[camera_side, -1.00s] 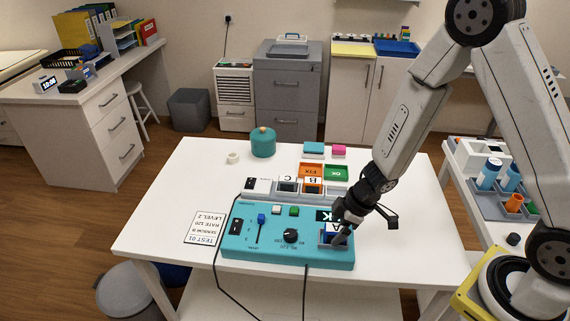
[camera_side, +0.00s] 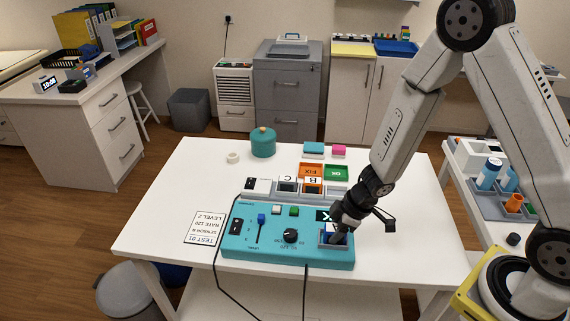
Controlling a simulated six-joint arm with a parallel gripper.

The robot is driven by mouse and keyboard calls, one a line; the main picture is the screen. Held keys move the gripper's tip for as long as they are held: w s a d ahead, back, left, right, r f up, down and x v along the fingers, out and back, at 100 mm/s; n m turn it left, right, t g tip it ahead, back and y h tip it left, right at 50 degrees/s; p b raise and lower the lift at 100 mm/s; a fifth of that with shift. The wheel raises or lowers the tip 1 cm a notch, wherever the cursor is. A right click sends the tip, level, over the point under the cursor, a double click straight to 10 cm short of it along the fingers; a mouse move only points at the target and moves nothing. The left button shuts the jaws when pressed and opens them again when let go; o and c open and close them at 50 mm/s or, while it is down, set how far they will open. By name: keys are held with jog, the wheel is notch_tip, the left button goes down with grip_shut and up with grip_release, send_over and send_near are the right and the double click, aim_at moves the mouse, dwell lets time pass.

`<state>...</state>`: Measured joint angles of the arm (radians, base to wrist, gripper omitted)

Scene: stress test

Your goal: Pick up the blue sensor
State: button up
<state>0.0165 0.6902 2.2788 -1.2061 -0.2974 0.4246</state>
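A small blue block (camera_side: 328,239), which looks like the blue sensor, sits in a square socket at the right end of the teal control box (camera_side: 270,258). My gripper (camera_side: 338,238) points down over this socket, with its fingertips at or very near the blue block. The fingers hide most of the block. I cannot tell whether they are closed on it or apart from it.
Behind the box is a rack (camera_side: 262,186) with sockets marked B and C. Orange (camera_side: 311,170) and green (camera_side: 337,173) trays lie beyond it. A test card (camera_side: 206,228) is at left. A teal pot (camera_side: 263,142) stands further back.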

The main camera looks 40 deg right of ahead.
aim_at(336, 227)
grip_shut()
jog(key=shift+r, duration=0.2)
jog(key=shift+r, duration=4.8)
